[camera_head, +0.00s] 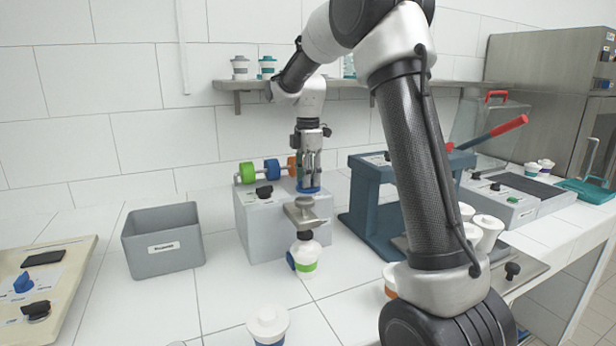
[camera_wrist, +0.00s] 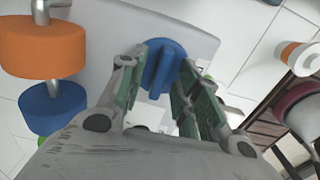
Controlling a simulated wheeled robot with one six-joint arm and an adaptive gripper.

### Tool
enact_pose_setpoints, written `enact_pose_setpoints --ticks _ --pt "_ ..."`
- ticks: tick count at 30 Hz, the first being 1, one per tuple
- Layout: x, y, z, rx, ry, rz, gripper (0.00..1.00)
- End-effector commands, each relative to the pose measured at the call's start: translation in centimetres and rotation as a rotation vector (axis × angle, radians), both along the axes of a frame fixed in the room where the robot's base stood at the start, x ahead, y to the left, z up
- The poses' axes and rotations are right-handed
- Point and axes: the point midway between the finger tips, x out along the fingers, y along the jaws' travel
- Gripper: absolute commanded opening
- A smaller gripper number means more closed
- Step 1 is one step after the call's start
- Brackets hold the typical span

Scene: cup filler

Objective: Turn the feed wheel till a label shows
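A blue ribbed wheel (camera_wrist: 164,68) sits on the grey machine (camera_head: 272,225); in the head view it shows as a blue disc (camera_head: 309,190) on the machine's top. My gripper (camera_wrist: 163,62) reaches down over it, one finger on each side. The fingertips are at or very near the wheel's edges; whether they press on it I cannot tell. The fingers and palm hide much of the machine's face. A small white patch shows between the fingers in the wrist view; I cannot tell whether it is a label.
Green (camera_head: 247,173), blue (camera_head: 272,169) and orange rollers (camera_wrist: 30,47) stand behind the wheel. A lidded cup (camera_head: 307,255) stands below the metal spout (camera_head: 304,213). A grey bin (camera_head: 163,240) is at left, a blue press frame (camera_head: 365,195) at right. Another cup (camera_head: 268,325) is in front.

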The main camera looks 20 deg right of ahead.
Motion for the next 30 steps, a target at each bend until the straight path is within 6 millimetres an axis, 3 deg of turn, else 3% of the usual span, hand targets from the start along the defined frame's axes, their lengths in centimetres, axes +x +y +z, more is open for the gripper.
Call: enact_pose_setpoints --ticks 4,10,22,30 --pt "0.00 0.00 0.02 0.000 0.000 0.000 0.33" --pt "0.00 0.00 0.04 0.000 0.000 0.000 0.00" --pt "0.03 0.00 0.07 0.000 -0.001 -0.035 0.00" --pt "0.02 -0.01 0.07 -0.001 0.000 -0.191 0.00"
